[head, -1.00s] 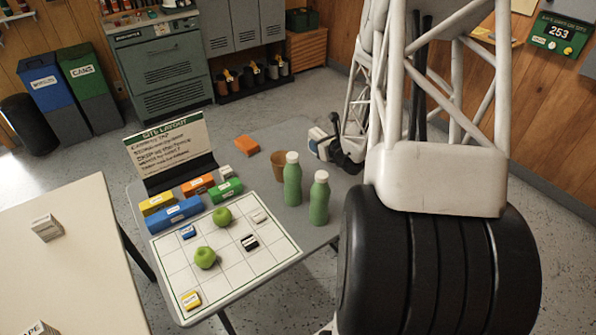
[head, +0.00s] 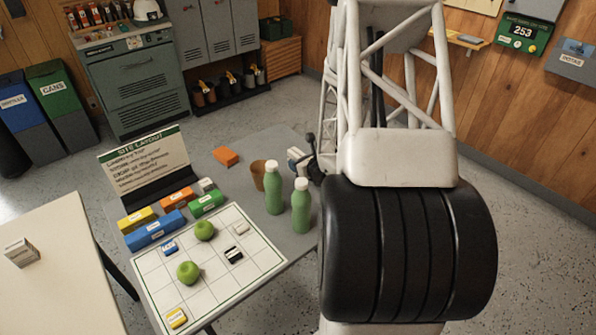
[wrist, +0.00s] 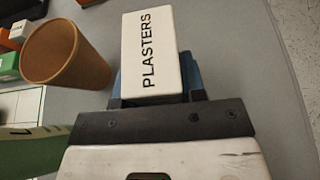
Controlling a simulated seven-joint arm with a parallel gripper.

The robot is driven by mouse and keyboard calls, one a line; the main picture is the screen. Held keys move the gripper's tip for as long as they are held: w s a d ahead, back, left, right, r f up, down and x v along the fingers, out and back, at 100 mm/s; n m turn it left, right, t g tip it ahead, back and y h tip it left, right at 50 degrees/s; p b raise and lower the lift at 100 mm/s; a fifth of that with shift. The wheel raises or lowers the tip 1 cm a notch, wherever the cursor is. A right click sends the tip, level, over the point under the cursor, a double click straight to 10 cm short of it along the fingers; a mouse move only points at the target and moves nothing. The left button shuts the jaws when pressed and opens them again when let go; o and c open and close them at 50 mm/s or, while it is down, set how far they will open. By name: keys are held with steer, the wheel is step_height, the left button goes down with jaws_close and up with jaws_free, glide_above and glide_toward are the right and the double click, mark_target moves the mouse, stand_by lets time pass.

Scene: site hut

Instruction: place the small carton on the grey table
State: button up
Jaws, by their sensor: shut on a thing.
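The small carton, a white box marked PLASTERS (wrist: 150,50), is held between the blue fingers of my gripper (wrist: 156,82) in the wrist view. In the head view the carton (head: 296,159) shows small, partly hidden by my gripper (head: 303,165). Both are at the far right part of the grey table (head: 262,145), right of a brown cup (head: 258,175). The grey tabletop (wrist: 230,60) lies under and around the carton in the wrist view. I cannot tell whether the carton touches it.
Two green bottles (head: 274,188) stand close in front of the carton and cup. An orange block (head: 226,156) lies further left. A gridded board (head: 262,262) with two apples covers the front. A cream table (head: 50,270) stands left. Bare grey surface shows behind the cup.

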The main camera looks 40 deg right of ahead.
steer(key=shift+f, duration=1.8)
steer(key=shift+f, duration=0.15)
steer(key=o, duration=0.9)
steer(key=shift+s+r, duration=0.1)
steer(key=shift+r, duration=0.15)
steer(key=shift+v, duration=5.9)
steer(key=shift+r, duration=0.1)
